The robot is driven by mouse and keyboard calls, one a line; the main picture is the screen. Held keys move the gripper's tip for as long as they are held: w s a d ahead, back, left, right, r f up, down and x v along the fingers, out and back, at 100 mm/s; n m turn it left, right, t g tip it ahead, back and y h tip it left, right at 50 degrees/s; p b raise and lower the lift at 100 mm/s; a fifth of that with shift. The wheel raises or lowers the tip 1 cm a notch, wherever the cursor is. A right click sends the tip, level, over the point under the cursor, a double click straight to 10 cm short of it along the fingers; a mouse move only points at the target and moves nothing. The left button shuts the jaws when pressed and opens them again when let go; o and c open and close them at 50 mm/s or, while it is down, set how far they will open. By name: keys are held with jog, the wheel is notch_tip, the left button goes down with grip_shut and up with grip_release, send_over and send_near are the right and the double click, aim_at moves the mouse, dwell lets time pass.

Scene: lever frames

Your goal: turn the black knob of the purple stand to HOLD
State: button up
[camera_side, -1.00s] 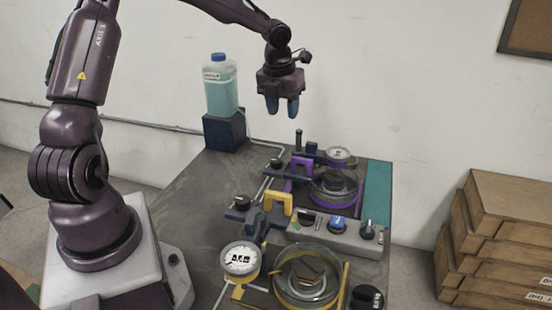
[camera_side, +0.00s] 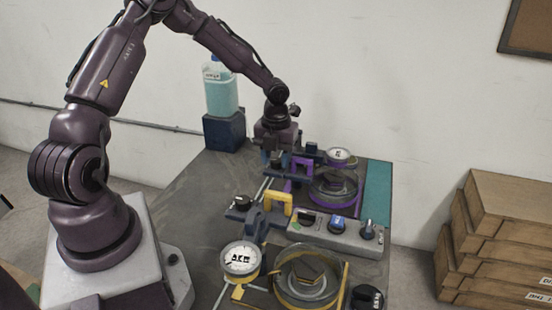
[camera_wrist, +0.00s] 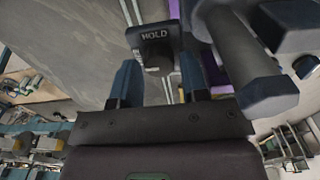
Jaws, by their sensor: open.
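The purple stand (camera_side: 303,164) stands at the back of the table in the side view, with a purple bracket and a round clear-walled dish (camera_side: 335,188). Its black knob is largely hidden behind my gripper (camera_side: 271,160) there. In the wrist view a dark block (camera_wrist: 153,38) with a HOLD label lies just beyond my gripper (camera_wrist: 160,80), roughly in line with the gap between the blue fingertips. The fingers are apart and nothing is seen clamped. I cannot tell which way the knob points.
A yellow stand (camera_side: 278,198) with a second black knob (camera_side: 242,201) is nearer the camera. A control box (camera_side: 337,231), a white gauge (camera_side: 242,259) and a front dish (camera_side: 305,275) share the table. A bottle (camera_side: 221,93) stands behind left. The left tabletop is clear.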

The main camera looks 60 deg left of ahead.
jog(key=shift+f, duration=0.25)
jog(key=c, duration=0.7)
jog(key=shift+o, duration=0.3)
